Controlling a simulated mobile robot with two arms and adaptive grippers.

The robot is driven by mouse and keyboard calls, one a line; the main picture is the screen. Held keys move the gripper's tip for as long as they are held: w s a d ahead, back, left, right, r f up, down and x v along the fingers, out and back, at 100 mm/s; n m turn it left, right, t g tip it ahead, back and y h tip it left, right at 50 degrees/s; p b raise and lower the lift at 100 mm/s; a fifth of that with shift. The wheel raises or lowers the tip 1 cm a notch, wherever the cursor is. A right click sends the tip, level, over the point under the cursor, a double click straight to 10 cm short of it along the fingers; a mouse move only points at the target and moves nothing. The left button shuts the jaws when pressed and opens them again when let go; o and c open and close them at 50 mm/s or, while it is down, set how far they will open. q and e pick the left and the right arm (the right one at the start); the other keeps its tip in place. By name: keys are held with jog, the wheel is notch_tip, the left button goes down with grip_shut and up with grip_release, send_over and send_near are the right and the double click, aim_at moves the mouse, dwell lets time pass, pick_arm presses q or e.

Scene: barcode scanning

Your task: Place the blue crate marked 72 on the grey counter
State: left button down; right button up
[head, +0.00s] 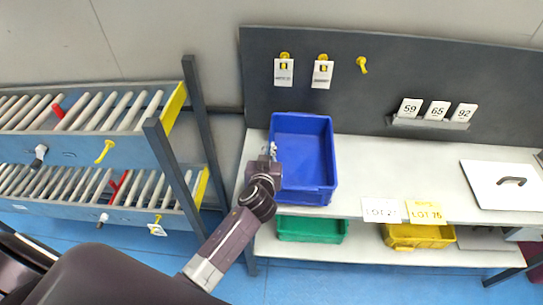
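The blue crate (312,150) sits at the left end of the grey counter (385,165), with its open top up and no contents visible. I cannot make out a 72 on it. My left gripper (270,150) is at the crate's left wall, by the rim. Its fingers are small and partly hidden by the wrist, so I cannot tell whether they are shut on the rim. My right gripper is out of view.
A two-level roller rack (75,140) stands to the left. A green crate (312,229) and a yellow crate (420,236) are on the lower shelf. Number cards (437,111) stand at the back. The counter's middle is clear.

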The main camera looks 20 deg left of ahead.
pick_arm(q)
notch_tip(320, 180, down, 3)
jog(key=shift+d, duration=0.1)
jog(key=shift+f, duration=0.15)
jog(key=c, duration=2.2)
grip_release()
jog(key=shift+s+f, duration=0.1)
jog(key=shift+f, duration=0.05)
jog(key=shift+o, duration=0.2)
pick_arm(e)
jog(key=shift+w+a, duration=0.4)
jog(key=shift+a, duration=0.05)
pick_arm(q)
jog(key=b+v, duration=0.2)
jog(key=v, duration=0.9)
jog(key=shift+s+d+r, duration=0.15)
jog(key=shift+s+r, duration=0.15)
jog(key=shift+s, duration=0.1)
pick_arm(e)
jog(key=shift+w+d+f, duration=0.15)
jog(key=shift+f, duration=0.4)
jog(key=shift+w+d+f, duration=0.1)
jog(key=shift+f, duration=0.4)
